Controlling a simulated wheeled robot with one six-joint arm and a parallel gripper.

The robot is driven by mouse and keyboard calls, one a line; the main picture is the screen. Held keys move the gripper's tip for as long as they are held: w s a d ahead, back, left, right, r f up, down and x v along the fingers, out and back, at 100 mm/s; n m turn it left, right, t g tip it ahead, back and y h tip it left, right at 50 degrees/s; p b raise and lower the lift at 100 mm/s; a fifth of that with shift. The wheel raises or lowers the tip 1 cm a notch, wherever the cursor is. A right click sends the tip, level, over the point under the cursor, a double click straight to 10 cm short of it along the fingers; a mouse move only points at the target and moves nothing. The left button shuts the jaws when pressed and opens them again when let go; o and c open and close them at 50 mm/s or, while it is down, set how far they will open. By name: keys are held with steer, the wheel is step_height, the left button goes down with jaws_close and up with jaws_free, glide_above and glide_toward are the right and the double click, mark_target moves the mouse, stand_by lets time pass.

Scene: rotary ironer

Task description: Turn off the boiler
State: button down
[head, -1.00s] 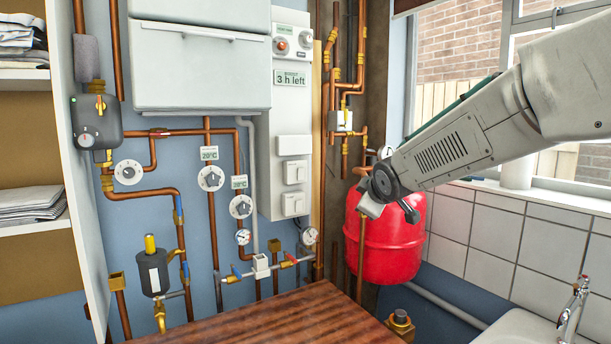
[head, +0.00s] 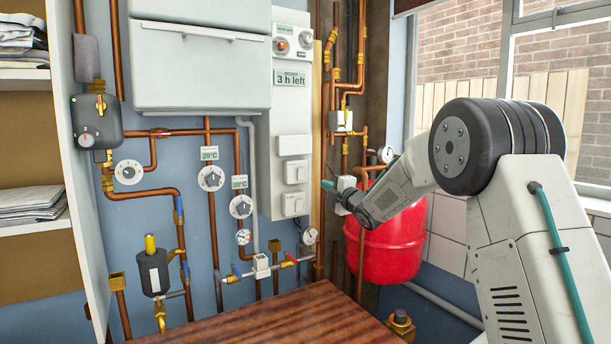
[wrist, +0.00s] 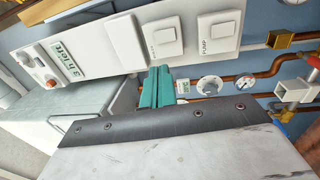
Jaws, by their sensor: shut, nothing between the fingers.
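The control panel (head: 290,120) is a tall white box on the wall beside the white boiler casing (head: 200,68). It carries two white rocker switches, an upper one (head: 295,172) and a lower one (head: 294,204). In the wrist view these are the left switch (wrist: 163,38), its label too small to read surely, and the right switch (wrist: 218,31), marked PUMP. My gripper (head: 327,185) is just right of the panel in the head view. Its teal fingers (wrist: 157,88) are shut and empty, appearing below the left switch in the wrist view; contact is not visible.
The panel top has a red knob (head: 282,45) and a "3 h left" display (head: 291,78). Copper pipes with dials (head: 211,178) run left of the panel. A red tank (head: 385,250) stands behind my arm. A wooden worktop (head: 270,318) lies below.

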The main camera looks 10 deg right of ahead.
glide_toward(301, 171)
steer(key=x, duration=0.5)
steer(key=shift+w, duration=0.1)
steer(key=shift+x, duration=0.8)
steer(key=shift+w+a+r, duration=0.1)
steer(key=shift+w, duration=0.05)
steer(key=shift+s, duration=0.25)
steer(key=r+v, duration=0.3)
steer(key=v, duration=1)
steer(key=shift+s, duration=0.25)
